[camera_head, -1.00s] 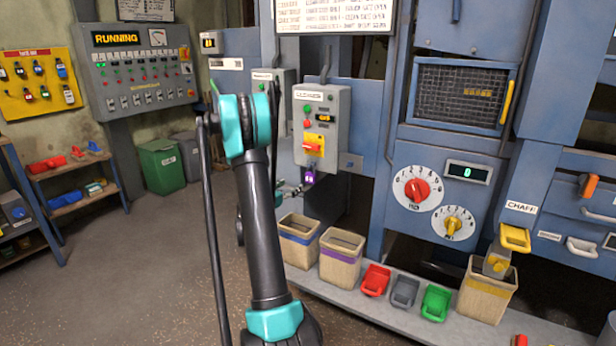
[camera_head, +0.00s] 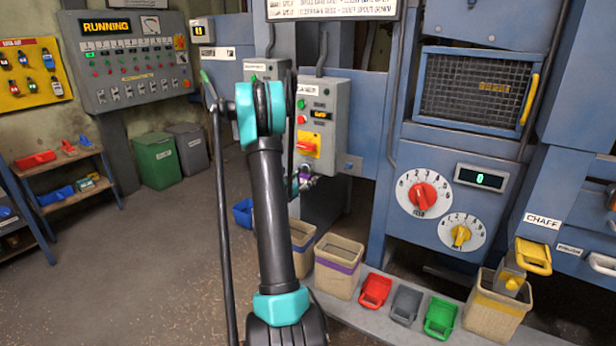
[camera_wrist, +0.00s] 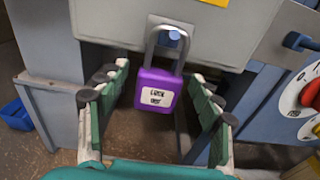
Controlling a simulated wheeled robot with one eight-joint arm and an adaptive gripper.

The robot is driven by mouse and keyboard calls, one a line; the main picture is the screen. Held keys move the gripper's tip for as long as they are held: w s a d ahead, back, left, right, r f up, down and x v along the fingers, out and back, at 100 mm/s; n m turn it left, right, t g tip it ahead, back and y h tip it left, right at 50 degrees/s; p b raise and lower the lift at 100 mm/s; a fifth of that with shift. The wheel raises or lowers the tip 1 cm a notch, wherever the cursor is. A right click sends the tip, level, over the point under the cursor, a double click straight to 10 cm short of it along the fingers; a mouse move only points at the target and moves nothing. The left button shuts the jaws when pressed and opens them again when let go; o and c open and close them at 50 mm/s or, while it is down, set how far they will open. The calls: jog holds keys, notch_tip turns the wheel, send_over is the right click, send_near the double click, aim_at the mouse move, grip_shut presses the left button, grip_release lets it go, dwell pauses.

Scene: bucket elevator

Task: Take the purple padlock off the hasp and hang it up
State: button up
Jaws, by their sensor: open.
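The purple padlock (camera_wrist: 158,90) hangs upright by its grey shackle from the hasp (camera_wrist: 174,35) under a grey control box in the wrist view. My gripper (camera_wrist: 160,78) is open, with one green-padded finger on each side of the padlock body. Gaps show on both sides, so the fingers do not appear to touch it. In the head view the padlock (camera_head: 305,170) is small and partly hidden by my gripper (camera_head: 299,184) below the control box (camera_head: 322,115). A yellow board (camera_head: 28,75) with several hanging padlocks is on the far left wall.
The box carries a red-and-yellow switch (camera_head: 308,145). Beige bins (camera_head: 338,265) and red, grey and green scoops (camera_head: 405,303) stand below to the right. A blue panel with dials (camera_head: 424,198) is to the right. Open floor (camera_head: 150,270) lies on the left.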

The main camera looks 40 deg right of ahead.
jog(key=shift+w+d, duration=0.2)
jog(key=shift+d, duration=0.1)
jog(key=c, duration=1.4)
jog(key=shift+o, duration=0.2)
jog(key=shift+s+a+r, duration=0.1)
jog(key=shift+a+r, duration=0.15)
jog(key=shift+r, duration=0.05)
jog(key=s+a+r, duration=0.5)
jog(key=a+r, duration=0.2)
jog(key=a, duration=0.5)
jog(key=w+a+f+n+t+y, duration=0.5)
jog(key=w+a+f+t, duration=0.2)
jog(key=w+a, duration=0.35)
jog(key=w+a+r+n+t+y, duration=0.2)
jog(key=w+a+n+y, duration=0.2)
jog(key=a, duration=0.6)
jog(key=w+a+r+n+t+y, duration=0.1)
jog(key=w+a+r+n+y, duration=0.1)
jog(key=w+a+n+y, duration=0.2)
jog(key=shift+w+a+n+t+y, duration=0.35)
jog(key=shift+w+a+y, duration=1.3)
jog(key=shift+a, duration=1.65)
